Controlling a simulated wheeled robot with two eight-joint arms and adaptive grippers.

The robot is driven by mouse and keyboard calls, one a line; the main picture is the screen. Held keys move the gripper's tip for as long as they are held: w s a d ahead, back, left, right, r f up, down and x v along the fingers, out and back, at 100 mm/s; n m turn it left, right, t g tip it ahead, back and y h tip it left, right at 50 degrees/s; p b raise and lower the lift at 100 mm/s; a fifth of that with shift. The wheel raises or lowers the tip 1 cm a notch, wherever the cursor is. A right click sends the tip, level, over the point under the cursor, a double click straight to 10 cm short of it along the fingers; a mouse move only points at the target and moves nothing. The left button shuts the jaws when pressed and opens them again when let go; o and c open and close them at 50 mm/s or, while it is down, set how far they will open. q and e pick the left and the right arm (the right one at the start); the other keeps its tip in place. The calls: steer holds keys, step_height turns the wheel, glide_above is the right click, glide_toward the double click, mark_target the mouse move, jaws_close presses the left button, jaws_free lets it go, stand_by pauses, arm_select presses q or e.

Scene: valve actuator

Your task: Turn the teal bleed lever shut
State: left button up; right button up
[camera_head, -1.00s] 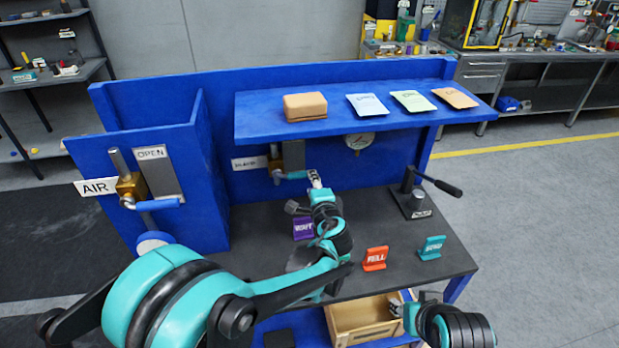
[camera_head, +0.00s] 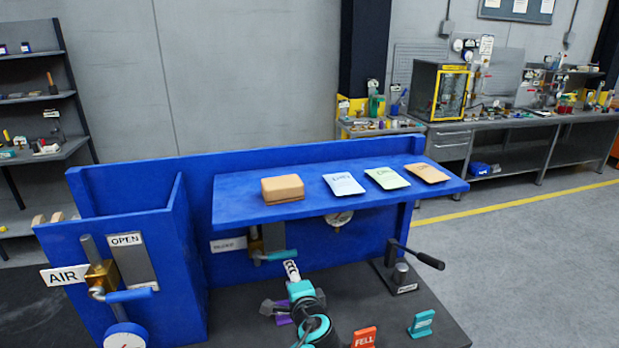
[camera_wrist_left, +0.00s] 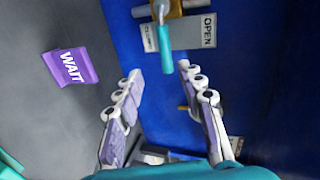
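The teal bleed lever (camera_head: 277,256) sticks out sideways from a brass valve (camera_head: 256,247) on the blue back panel, under the shelf. In the left wrist view, the lever (camera_wrist_left: 166,50) hangs from its brass fitting beside a grey plate (camera_wrist_left: 208,30) marked OPEN; smaller lettering on the plate's other side is hard to read. My left gripper (camera_head: 291,268) is close to the lever's free end. In the wrist view its two fingers (camera_wrist_left: 164,76) are apart and empty, with the lever's tip near the gap between them; I cannot tell the depth. My right gripper is out of view.
A blue shelf (camera_head: 225,202) with a tan box (camera_head: 282,189) and several cards overhangs the lever. Left stands the AIR valve with a blue handle (camera_head: 128,295). A black-handled lever (camera_head: 426,259) and FELL sign (camera_head: 364,338) are right. A purple WAIT sign (camera_wrist_left: 70,67) stands nearby.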

arm_select(q)
steer(key=s+a+f+n+g, duration=0.2)
steer(key=s+a+n+g, duration=0.2)
steer(key=s+a+n, duration=0.55)
steer(key=s+a+f+n+g+h, duration=0.1)
steer(key=s+f+n+h, duration=0.1)
steer(key=s, duration=0.6)
steer(key=s+a+f+n+g+h, duration=0.1)
steer(key=s+n+h, duration=0.1)
steer(key=s, duration=0.6)
steer(key=shift+s+a+f+n+g, duration=0.25)
steer(key=shift+a+f+n+g, duration=0.1)
steer(key=shift+f+g, duration=0.05)
